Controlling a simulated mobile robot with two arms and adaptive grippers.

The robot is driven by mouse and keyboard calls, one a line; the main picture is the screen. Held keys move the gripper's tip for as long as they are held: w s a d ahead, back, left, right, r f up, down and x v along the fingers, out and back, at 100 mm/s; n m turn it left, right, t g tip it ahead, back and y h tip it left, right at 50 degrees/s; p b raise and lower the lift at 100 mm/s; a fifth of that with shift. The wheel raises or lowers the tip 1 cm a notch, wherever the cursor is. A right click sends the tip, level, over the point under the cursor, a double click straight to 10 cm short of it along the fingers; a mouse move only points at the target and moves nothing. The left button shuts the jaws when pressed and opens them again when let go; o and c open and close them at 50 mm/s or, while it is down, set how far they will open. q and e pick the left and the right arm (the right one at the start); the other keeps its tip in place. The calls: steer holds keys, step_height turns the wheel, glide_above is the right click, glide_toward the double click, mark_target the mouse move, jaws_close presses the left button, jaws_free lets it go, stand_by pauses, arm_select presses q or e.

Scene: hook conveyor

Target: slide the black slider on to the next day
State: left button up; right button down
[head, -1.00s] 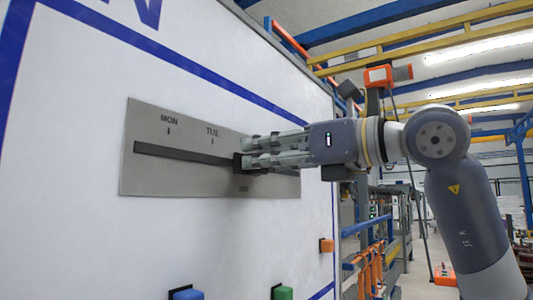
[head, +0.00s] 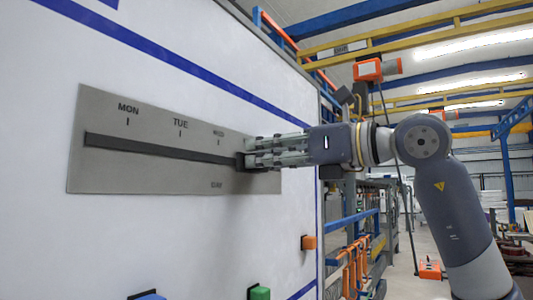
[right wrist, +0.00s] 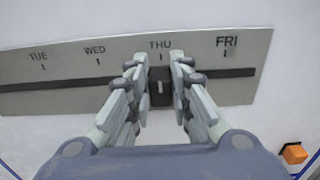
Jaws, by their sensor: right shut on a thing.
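The grey day panel (head: 100,172) is on the white board, with a dark horizontal slot and the labels MON, TUE and WED readable in the head view. The black slider (head: 241,161) sits in the slot to the right of WED. In the right wrist view, the slider (right wrist: 160,92) is in line with the THU mark, and FRI is to its right. My right gripper (head: 250,152) is shut on the slider, with one finger on each side in the wrist view (right wrist: 159,80). The fingers hide the panel's upper right part in the head view. My left gripper is not in view.
Below the panel are an orange block (head: 309,242), a green block (head: 259,292) and a blue block (head: 150,296) on the board. The board's right edge, with racks and orange hooks beyond, lies under my right arm. The slot right of the slider is clear.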

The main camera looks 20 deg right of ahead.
steer(key=c, duration=1.5)
jaws_free()
steer(key=shift+s+r, duration=0.1)
steer(key=shift+s, duration=0.05)
steer(key=shift+o, duration=0.3)
steer(key=shift+d, duration=0.15)
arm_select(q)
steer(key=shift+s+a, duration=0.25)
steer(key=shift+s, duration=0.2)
arm_select(e)
steer(key=v, duration=1.1)
steer(key=shift+s+d, duration=0.2)
steer(key=shift+d, duration=0.25)
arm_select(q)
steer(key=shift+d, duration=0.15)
